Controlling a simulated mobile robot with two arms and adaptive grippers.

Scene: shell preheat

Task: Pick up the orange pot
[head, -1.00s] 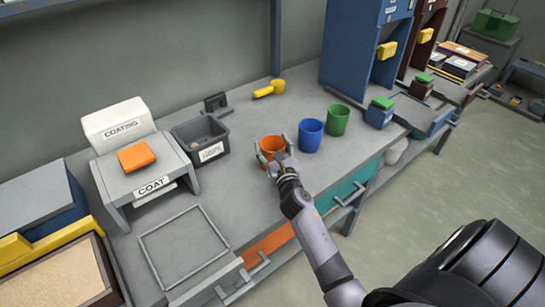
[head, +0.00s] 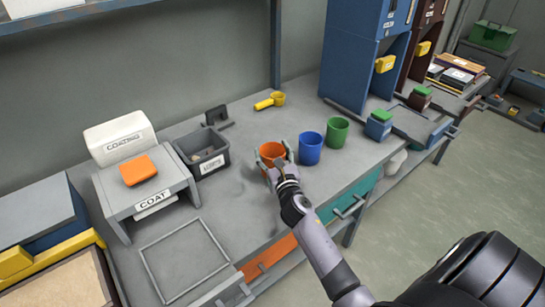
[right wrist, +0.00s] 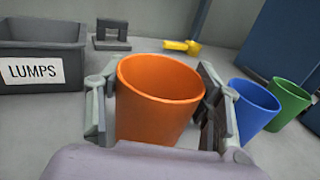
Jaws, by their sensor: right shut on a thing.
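The orange pot (head: 272,151) is between the fingers of my right gripper (head: 277,163), at the middle of the grey bench (head: 235,210). It looks slightly raised off the bench top. In the right wrist view the orange pot (right wrist: 158,100) fills the space between the two fingers (right wrist: 160,112), which are shut on its sides. Its open rim faces up, and its lower part is hidden by the gripper body. My left gripper is out of view.
A blue pot (head: 311,150) and a green pot (head: 337,133) stand close to the right. The lumps bin (head: 208,162) and coat stand (head: 145,187) are to the left. A yellow scoop (head: 270,101) lies behind. Bench room is free in front.

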